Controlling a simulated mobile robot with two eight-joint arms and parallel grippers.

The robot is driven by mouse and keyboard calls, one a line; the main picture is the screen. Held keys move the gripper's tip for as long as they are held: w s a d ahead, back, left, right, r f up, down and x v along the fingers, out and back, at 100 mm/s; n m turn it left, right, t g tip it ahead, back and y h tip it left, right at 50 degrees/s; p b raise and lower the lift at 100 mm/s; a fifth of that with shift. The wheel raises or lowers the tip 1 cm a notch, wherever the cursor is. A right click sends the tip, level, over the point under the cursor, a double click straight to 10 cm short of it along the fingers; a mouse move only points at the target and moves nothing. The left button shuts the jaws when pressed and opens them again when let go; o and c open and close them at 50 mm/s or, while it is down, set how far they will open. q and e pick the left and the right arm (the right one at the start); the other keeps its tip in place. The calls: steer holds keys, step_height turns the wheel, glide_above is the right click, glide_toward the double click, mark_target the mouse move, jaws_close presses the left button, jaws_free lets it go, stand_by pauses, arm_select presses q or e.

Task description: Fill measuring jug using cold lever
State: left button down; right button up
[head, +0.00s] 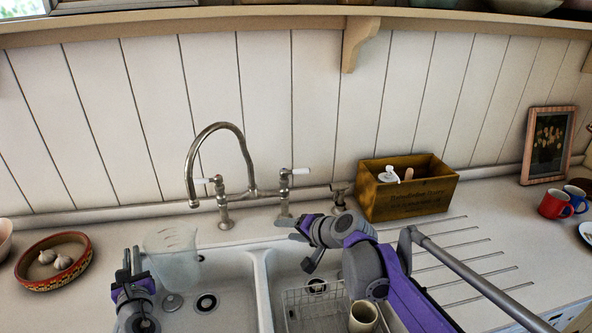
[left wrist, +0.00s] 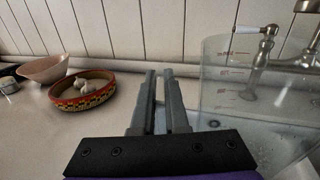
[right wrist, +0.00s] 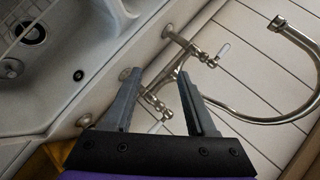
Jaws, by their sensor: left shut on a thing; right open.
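The clear measuring jug (head: 172,262) is held upright over the left basin, its rim below and slightly left of the spout tip (head: 194,203). My left gripper (head: 131,268) is shut on the jug at its left side; the grip itself is unclear. In the left wrist view the jug (left wrist: 240,85) is right of the fingers. The tap has a left lever (head: 203,181) and a right lever (head: 297,171), both white-ended. My right gripper (head: 298,243) is open and empty, in front of and below the right lever (right wrist: 155,127). No stream shows at the spout.
A wooden box (head: 408,190) stands right of the tap. A bowl with garlic (head: 55,262) is left of the sink. A wire rack (head: 310,308) with a cream cup (head: 363,318) sits in the right basin. Red and blue mugs (head: 556,204) stand far right.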

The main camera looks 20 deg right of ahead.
steer(key=w+d+r+m+t, duration=0.2)
steer(key=w+d+m, duration=0.1)
steer(key=w+d, duration=0.35)
steer(key=m+t+h, duration=0.1)
steer(key=m+t, duration=0.2)
steer(key=m, duration=0.1)
glide_toward(294, 172)
steer(key=w+d, duration=0.2)
steer(key=d, duration=0.1)
steer(key=f+x, duration=0.1)
steer(key=x, duration=1)
jaws_close()
